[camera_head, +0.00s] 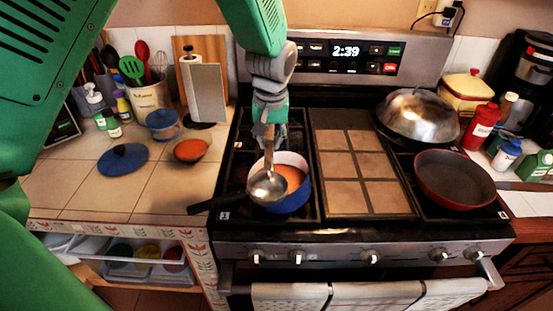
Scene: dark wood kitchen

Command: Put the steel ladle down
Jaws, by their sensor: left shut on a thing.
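My left gripper (270,112) is shut on the upper handle of the steel ladle (268,187). The ladle hangs upright, its bowl over the front of the blue pot (297,201). The pot stands on the left part of the stove, holds orange-red soup and has a dark handle pointing left. I cannot tell whether the ladle's bowl touches the pot's rim. My right gripper does not show.
A bowl of red soup (190,150) and a blue lid (123,160) lie on the tiled counter (130,200) at the left. A tiled plate (345,195) fills the stove's middle. A red pan (454,180) and a domed wok (418,115) stand right.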

